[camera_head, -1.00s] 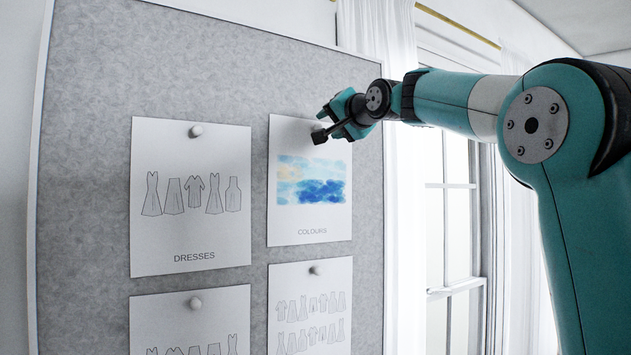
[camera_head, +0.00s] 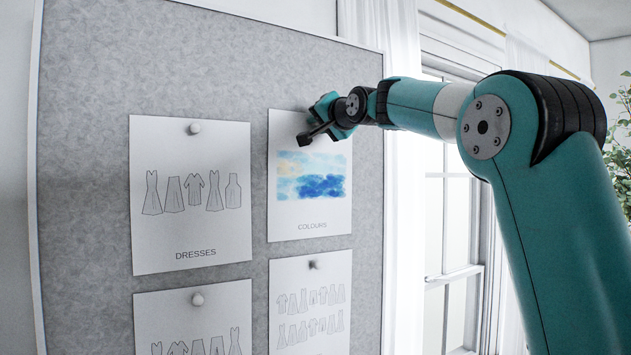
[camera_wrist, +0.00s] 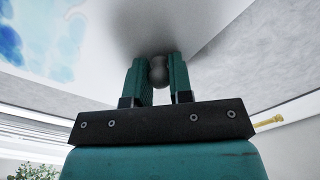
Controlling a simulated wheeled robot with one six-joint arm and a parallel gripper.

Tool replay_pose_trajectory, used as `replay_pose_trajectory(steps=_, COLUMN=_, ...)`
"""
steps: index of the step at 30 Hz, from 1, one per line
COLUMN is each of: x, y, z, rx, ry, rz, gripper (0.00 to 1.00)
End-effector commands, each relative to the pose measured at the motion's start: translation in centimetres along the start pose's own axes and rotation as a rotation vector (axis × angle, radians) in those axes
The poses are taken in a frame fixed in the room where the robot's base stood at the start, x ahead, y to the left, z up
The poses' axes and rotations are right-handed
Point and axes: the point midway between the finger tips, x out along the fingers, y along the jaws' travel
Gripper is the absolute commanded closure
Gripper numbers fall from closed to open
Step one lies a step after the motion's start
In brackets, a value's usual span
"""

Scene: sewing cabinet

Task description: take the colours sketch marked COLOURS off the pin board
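The COLOURS sketch (camera_head: 312,205), a white sheet with a blue and cream watercolour patch, hangs flat on the grey pin board (camera_head: 85,180). My gripper (camera_head: 318,120) is at the sheet's top edge and hides its pin in the head view. In the wrist view, the round grey pin (camera_wrist: 158,72) sits between the two teal fingers of my gripper (camera_wrist: 158,78). The fingers lie close on both sides of the pin; I cannot tell whether they press on it. Part of the blue patch (camera_wrist: 10,45) shows at the upper left there.
The DRESSES sheet (camera_head: 190,225) hangs to the left. Two more pinned sheets hang below, one at the lower left (camera_head: 150,310) and one under COLOURS (camera_head: 290,275). A white curtain (camera_head: 402,240) and a window (camera_head: 455,220) are right of the board.

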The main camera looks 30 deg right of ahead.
Motion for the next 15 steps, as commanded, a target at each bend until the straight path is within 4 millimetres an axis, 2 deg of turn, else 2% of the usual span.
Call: replay_pose_trajectory(steps=15, x=-0.85, y=0.06, z=0.02, rx=0.0, ry=0.001, rz=0.0, gripper=0.97)
